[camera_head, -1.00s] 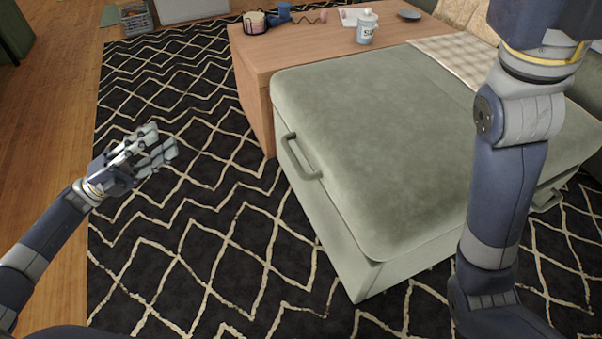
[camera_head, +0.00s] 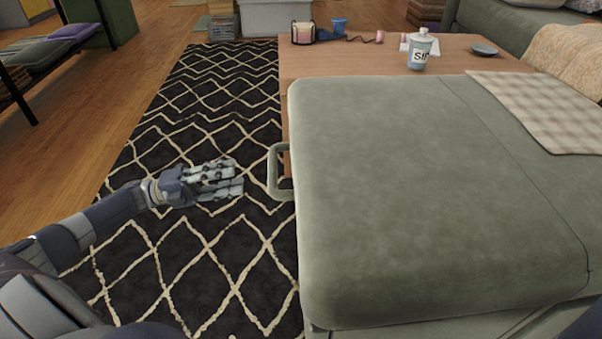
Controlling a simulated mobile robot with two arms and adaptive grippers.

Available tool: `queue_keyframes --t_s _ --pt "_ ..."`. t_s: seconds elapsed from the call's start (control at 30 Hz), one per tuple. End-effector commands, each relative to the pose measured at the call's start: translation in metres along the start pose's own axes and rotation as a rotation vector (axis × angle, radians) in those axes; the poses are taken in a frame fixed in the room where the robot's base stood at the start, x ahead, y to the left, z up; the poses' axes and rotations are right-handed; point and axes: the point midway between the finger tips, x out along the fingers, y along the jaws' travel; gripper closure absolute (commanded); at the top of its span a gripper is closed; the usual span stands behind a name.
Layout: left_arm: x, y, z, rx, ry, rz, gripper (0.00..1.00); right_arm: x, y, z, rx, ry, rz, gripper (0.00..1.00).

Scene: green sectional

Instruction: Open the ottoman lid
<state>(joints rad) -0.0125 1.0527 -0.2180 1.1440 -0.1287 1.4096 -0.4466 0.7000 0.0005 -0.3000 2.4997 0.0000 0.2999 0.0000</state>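The green ottoman (camera_head: 430,190) fills the right half of the head view, with its cushioned lid shut on the base. A green loop handle (camera_head: 273,174) sticks out from its left side. My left gripper (camera_head: 240,179) is just left of the handle, over the rug, its fingers pointing right at it. The fingers are spread apart with nothing between them, and a small gap shows between them and the handle. My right gripper is out of view.
A checked cloth (camera_head: 540,105) lies across the ottoman's back right. Open patterned rug (camera_head: 185,255) lies to the left.

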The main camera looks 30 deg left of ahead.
Motion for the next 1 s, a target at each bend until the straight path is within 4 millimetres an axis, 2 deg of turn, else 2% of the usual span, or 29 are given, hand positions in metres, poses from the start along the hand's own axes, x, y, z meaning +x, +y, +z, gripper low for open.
queue_keyframes --t_s 0.23,0.5,0.7,1.0 --pt "0.019 0.002 -0.001 0.0 0.003 0.0 0.62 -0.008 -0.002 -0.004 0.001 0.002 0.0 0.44" --pt "0.068 0.004 -0.001 0.002 0.005 -0.001 0.62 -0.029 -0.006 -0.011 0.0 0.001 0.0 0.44" --pt "0.097 0.003 -0.001 0.001 0.003 -0.001 0.62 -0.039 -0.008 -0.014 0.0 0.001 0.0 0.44" --pt "0.108 0.0 0.0 0.0 0.001 0.001 0.62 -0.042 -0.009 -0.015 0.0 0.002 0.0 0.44"
